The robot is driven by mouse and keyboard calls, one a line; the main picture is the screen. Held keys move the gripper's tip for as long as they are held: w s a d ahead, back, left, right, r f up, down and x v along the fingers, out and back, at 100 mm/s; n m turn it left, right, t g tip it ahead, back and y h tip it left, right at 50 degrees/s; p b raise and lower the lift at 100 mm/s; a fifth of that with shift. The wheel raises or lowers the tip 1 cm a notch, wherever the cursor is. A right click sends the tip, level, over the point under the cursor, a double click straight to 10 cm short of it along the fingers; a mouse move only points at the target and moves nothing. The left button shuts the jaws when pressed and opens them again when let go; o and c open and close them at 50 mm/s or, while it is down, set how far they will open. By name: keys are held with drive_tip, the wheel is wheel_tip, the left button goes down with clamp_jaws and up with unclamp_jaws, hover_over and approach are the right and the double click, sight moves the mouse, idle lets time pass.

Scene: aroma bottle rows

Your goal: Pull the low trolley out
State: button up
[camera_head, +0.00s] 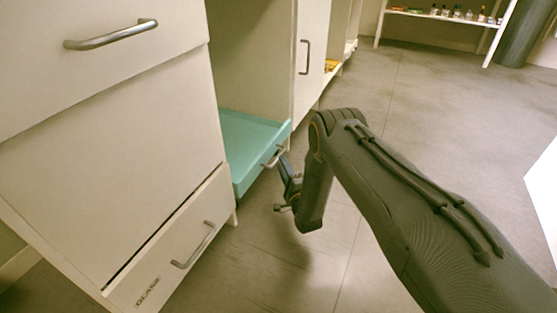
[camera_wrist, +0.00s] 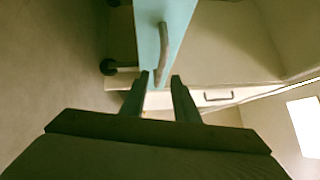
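The low trolley (camera_head: 247,150) is a shallow turquoise box on the floor, set in the opening under the cabinet and sticking partly out of it. Its grey bar handle (camera_head: 273,157) is on its front. In the wrist view the turquoise front (camera_wrist: 180,22) and the handle (camera_wrist: 163,45) lie just beyond my fingers, and a black caster (camera_wrist: 108,67) shows. My gripper (camera_wrist: 160,80) is open, its two fingers apart, with the lower end of the handle lined up between the tips. I cannot tell contact. In the head view my gripper (camera_head: 287,175) is low beside the handle.
A cream drawer unit with a bar-handled upper drawer (camera_head: 110,38) and a slightly open low drawer (camera_head: 180,245) stands left. A handled cabinet door (camera_head: 303,60) is behind the trolley. The grey floor (camera_head: 400,120) is clear to the right. A bottle shelf (camera_head: 445,18) stands far back.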

drive_tip(key=shift+b+x, duration=1.15)
drive_tip(key=shift+x, duration=1.6)
drive_tip(key=shift+c, duration=0.5)
drive_tip(key=shift+f, duration=0.1)
clamp_jaws()
